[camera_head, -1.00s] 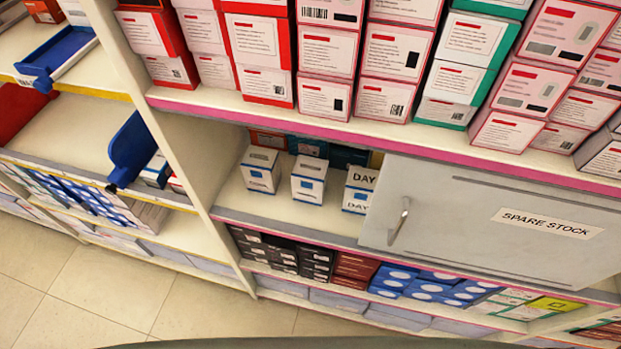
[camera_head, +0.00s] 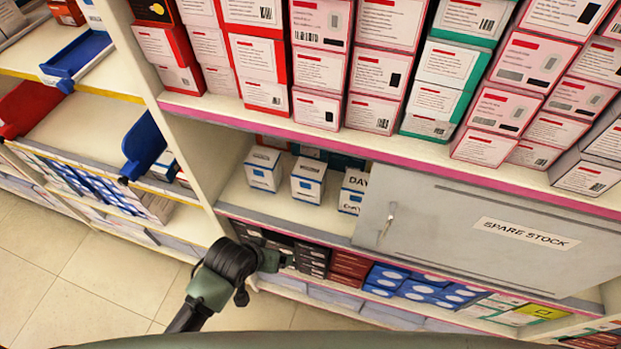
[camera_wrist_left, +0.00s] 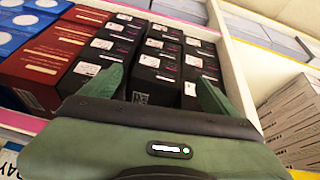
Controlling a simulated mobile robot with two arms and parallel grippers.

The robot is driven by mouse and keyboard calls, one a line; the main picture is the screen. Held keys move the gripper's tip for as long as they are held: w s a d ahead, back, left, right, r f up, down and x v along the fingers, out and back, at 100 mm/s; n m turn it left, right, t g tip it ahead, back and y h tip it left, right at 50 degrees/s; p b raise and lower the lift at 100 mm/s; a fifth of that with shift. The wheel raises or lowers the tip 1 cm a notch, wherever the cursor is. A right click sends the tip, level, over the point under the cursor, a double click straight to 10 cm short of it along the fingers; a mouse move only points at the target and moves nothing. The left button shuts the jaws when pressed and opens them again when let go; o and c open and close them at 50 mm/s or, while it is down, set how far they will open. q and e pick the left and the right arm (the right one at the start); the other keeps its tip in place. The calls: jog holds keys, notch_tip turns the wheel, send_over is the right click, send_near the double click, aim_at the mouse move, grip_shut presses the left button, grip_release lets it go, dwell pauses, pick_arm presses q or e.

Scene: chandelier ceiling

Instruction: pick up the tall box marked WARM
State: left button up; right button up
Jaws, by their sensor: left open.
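No box with a readable WARM mark shows. Three white boxes with blue bases stand in the recessed shelf: a left box (camera_head: 263,169), a middle box (camera_head: 307,181) and a right box (camera_head: 351,194). The right one reads DAY and is partly covered by the grey SPARE STOCK panel (camera_head: 440,225). My left gripper (camera_head: 268,259) is in front of the lower shelf, below the white boxes. In the left wrist view the gripper (camera_wrist_left: 160,90) is open, its green fingers in front of black boxes (camera_wrist_left: 155,65), with nothing held. My right gripper is not in view.
The grey panel has a handle (camera_head: 388,222) and closes off the shelf's right side. A pink-edged shelf (camera_head: 400,150) with pink, red and green boxes runs above. An upright divider (camera_head: 185,145) stands to the left; blue trays (camera_head: 143,145) jut out beyond it.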

aim_at(307, 175)
pick_arm(q)
jog(key=w+d+r+m+t+p, duration=0.1)
jog(key=d+r, duration=0.2)
jog(key=r, duration=0.5)
jog(key=d+r+t, duration=0.1)
jog(key=d+r, duration=0.3)
jog(key=r, duration=0.5)
jog(key=w+d, duration=0.1)
jog(key=w, duration=0.2)
jog(key=w+d+p, duration=0.1)
jog(key=w, duration=0.3)
jog(key=w+d+p, duration=0.1)
jog(key=w, duration=0.3)
jog(key=shift+w+d, duration=0.1)
jog(key=shift+w, duration=0.1)
jog(key=x, duration=0.5)
jog(key=shift+d+f, duration=0.1)
jog(key=shift+f, duration=0.1)
jog(key=c, duration=1.6)
jog(key=shift+r, duration=0.1)
